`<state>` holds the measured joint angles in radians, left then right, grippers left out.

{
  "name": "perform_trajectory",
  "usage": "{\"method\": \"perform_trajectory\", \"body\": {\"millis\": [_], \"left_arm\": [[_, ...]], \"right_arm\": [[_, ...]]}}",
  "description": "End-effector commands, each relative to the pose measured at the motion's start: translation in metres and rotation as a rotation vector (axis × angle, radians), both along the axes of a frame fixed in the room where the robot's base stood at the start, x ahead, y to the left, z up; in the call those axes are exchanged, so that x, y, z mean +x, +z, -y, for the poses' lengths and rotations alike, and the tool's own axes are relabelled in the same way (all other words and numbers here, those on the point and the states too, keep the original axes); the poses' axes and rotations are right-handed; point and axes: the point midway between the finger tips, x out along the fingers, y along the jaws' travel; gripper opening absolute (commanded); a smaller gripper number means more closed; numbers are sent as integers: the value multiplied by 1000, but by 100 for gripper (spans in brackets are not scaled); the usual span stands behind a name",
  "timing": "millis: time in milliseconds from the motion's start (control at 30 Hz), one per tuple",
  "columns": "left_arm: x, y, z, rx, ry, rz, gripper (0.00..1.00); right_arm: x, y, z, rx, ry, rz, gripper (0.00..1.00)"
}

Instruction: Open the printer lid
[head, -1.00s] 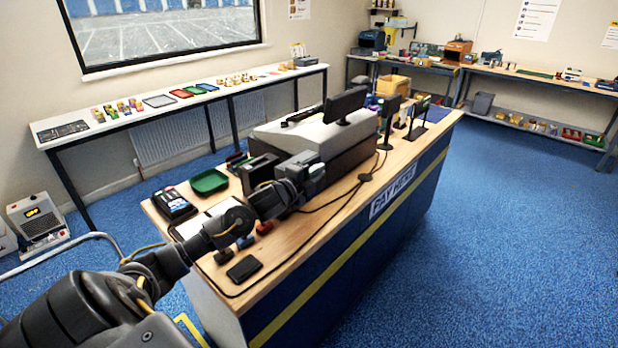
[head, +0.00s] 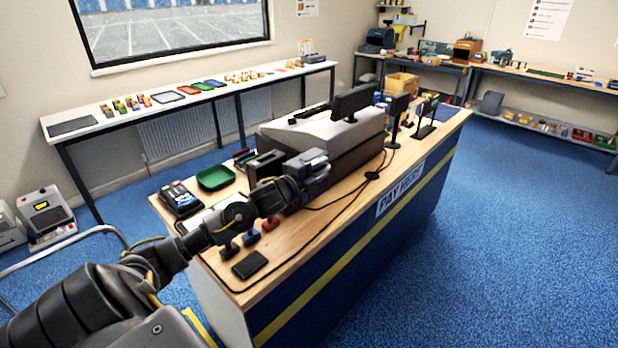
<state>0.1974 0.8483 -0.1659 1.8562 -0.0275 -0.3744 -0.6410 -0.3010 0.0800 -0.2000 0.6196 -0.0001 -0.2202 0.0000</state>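A dark box that looks like the receipt printer (head: 263,167) stands on the wooden counter (head: 285,247), in front of the grey cash register (head: 320,138). My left arm reaches in from the lower left over the counter. My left gripper (head: 318,166) is beside the printer on its right, in front of the register. The gripper and wrist cover part of the printer's lower right side. The fingertips are too small and dark to tell whether they are open or touch anything. I cannot make out the lid's state. My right gripper is not in view.
A card terminal (head: 181,199), a green tray (head: 215,177), small red and blue items and a flat black device (head: 250,264) lie on the near counter. A black cable (head: 335,215) runs along it. A monitor (head: 354,102) tops the register. Blue floor is free at right.

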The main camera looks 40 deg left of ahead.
Motion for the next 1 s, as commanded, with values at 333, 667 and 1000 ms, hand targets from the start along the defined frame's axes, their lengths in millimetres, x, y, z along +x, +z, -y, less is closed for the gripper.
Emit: {"method": "perform_trajectory", "body": {"millis": [333, 667, 1000], "left_arm": [[-65, -3, -3, 3, -2, -2, 33], [-93, 0, -5, 1, -1, -1, 33], [-94, 1, -5, 0, -1, 0, 33]], "right_arm": [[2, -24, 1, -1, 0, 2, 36], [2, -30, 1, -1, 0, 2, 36], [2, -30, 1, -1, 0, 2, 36]]}}
